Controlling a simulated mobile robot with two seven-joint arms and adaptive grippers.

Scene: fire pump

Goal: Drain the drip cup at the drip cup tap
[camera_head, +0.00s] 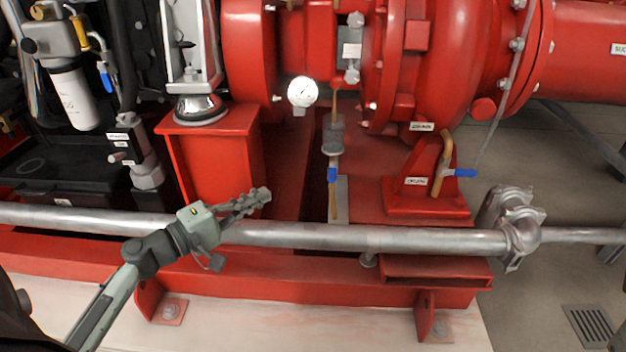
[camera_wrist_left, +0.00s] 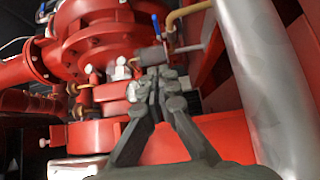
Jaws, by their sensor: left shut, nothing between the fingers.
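The drip cup (camera_head: 333,135) is a small grey cup below a thin brass pipe, in the middle of the head view. Its tap has a blue handle (camera_head: 332,174) lined up with the vertical drain pipe under the cup. My left gripper (camera_head: 264,194) is shut and empty, left of the tap and apart from it in the picture, near the long grey pipe. In the left wrist view my shut fingers (camera_wrist_left: 166,76) overlap a dark grey cylinder, which I cannot surely identify as the cup. My right gripper is not in view.
A long grey pipe (camera_head: 370,238) crosses in front of the red base, with a coupling (camera_head: 518,225) at right. A second blue-handled tap (camera_head: 466,173) sits on the red pedestal at right. A white-faced gauge (camera_head: 302,91) is above left of the cup.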

